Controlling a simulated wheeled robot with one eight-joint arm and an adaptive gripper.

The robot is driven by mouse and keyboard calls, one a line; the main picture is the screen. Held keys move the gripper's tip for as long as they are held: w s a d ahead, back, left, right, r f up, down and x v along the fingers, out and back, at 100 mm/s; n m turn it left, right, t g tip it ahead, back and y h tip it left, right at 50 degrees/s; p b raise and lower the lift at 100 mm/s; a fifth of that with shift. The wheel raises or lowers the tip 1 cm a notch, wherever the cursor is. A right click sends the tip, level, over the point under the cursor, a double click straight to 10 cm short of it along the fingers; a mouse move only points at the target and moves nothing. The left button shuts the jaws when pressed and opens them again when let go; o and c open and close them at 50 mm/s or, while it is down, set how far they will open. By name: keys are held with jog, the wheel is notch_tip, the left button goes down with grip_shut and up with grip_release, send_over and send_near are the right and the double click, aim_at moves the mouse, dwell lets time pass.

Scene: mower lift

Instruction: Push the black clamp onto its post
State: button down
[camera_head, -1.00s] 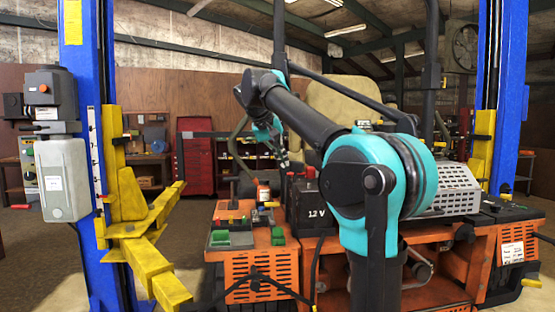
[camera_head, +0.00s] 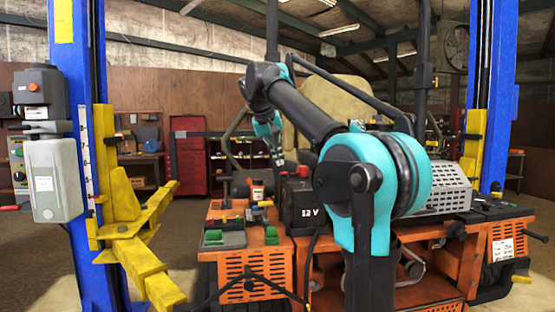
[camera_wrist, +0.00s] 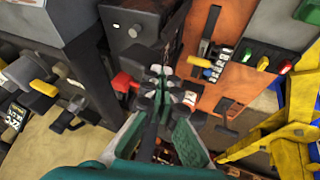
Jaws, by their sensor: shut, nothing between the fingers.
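The dark battery (camera_head: 303,205), marked 12 V, stands on the orange machine; it also shows at the top of the wrist view (camera_wrist: 138,28). A red cap (camera_head: 303,171) sits on top of it, and a red piece (camera_wrist: 122,82) shows beside my fingers in the wrist view. My gripper (camera_wrist: 162,78) is shut and empty, pointing down close to the battery's edge. In the head view my gripper (camera_head: 277,158) is small, above the battery's left rear. I cannot clearly pick out the black clamp or its post; dark parts around the fingertips blend together.
Left of the battery lies an orange deck (camera_head: 258,263) with green and red parts and a small lever panel (camera_wrist: 255,55). A blue lift post (camera_head: 83,150) with yellow arms (camera_head: 140,255) stands left. A perforated grey cover (camera_head: 440,182) lies right.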

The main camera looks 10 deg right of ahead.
jog(key=d+y, duration=0.3)
jog(key=shift+d+r+m, duration=0.1)
jog(key=shift+r+m, duration=0.2)
jog(key=d+y, duration=0.2)
jog(key=y, duration=0.1)
jog(key=d+f+m+y, duration=0.1)
jog(key=d+y, duration=0.1)
jog(key=y, duration=0.1)
jog(key=d+f+y, duration=0.1)
jog(key=d+y, duration=0.1)
jog(key=shift+d+f+m+y, duration=0.1)
jog(key=shift+f+m+y, duration=0.1)
jog(key=shift+m+y, duration=0.15)
jog(key=shift+d+f+y, duration=0.3)
jog(key=shift+f+y, duration=0.05)
jog(key=shift+y, duration=0.3)
jog(key=shift+d+f, duration=0.3)
jog(key=shift+f, duration=0.15)
jog(key=shift+r, duration=0.1)
